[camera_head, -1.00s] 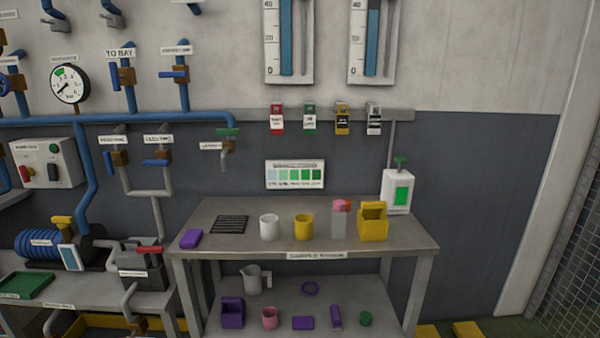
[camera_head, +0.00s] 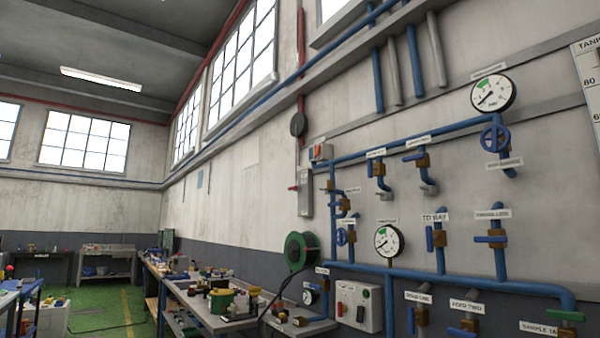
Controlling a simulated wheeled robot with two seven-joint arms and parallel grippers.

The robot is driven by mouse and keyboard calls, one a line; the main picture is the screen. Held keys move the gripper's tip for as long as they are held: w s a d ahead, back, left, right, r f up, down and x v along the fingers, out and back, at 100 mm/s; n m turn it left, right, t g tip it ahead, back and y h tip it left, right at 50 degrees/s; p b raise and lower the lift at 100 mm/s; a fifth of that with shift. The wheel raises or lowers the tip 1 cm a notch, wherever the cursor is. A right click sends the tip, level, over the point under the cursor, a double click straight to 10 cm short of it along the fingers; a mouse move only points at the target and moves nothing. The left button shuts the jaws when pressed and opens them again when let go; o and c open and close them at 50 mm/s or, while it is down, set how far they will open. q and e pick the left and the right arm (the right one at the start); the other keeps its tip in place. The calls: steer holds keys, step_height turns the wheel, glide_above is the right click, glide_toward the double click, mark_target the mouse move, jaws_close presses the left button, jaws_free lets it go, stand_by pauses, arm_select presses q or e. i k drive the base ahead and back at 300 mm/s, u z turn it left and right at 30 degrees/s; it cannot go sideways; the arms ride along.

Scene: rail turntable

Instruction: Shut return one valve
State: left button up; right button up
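Several lever valves with brown bodies and blue handles sit on blue pipes on the right wall. In the upper row, one valve (camera_head: 379,169) has its handle along the pipe. The valve to its right (camera_head: 422,160) has its handle across the pipe. Their labels are too small to read, so I cannot tell which is return one. Below, the valve labelled TO BAY (camera_head: 438,239) has an upright handle, and the valve to its right (camera_head: 499,240) has a level handle. Neither of my grippers is in view.
A blue handwheel (camera_head: 495,138) and pressure gauges (camera_head: 388,241) are on the same wall. A control box (camera_head: 358,306) and a green hose reel (camera_head: 298,251) are lower left. A cluttered bench (camera_head: 205,312) runs along the wall. Green floor (camera_head: 100,303) shows at left.

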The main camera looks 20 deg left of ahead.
mark_target(370, 168)
steer(key=z, duration=0.4)
steer(key=k, duration=1.35)
steer(key=i, duration=0.7)
steer(key=u, duration=1.45)
steer(key=i, duration=1.15)
steer(key=u, duration=0.55)
steer(key=i, duration=1.95)
steer(key=z, duration=0.6)
steer(key=i, duration=0.85)
steer(key=z, duration=1.5)
steer(key=i, duration=0.75)
steer(key=z, duration=0.8)
